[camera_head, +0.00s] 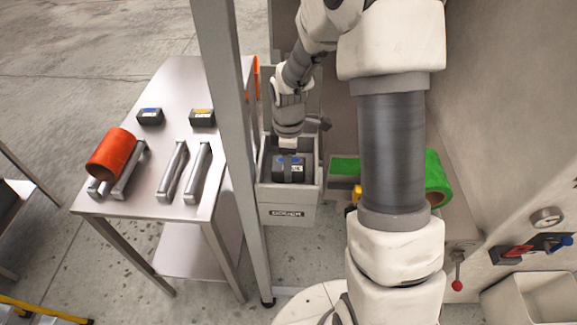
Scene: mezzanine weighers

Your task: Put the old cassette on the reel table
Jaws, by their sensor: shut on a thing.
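A dark cassette with a blue label (288,171) sits in an open grey metal box (289,210) in the middle of the view. My gripper (290,153) reaches down into the box from above and is shut on the top of this cassette. The cassette is still within the box walls. Its lower part is hidden. A steel table (158,188) stands to the left, behind a grey post. It carries an orange film roll (111,153) and looks like the reel table.
The upright post (231,130) stands between box and table. A green roll (437,178) is at right. Bare tabletop shows at the back.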

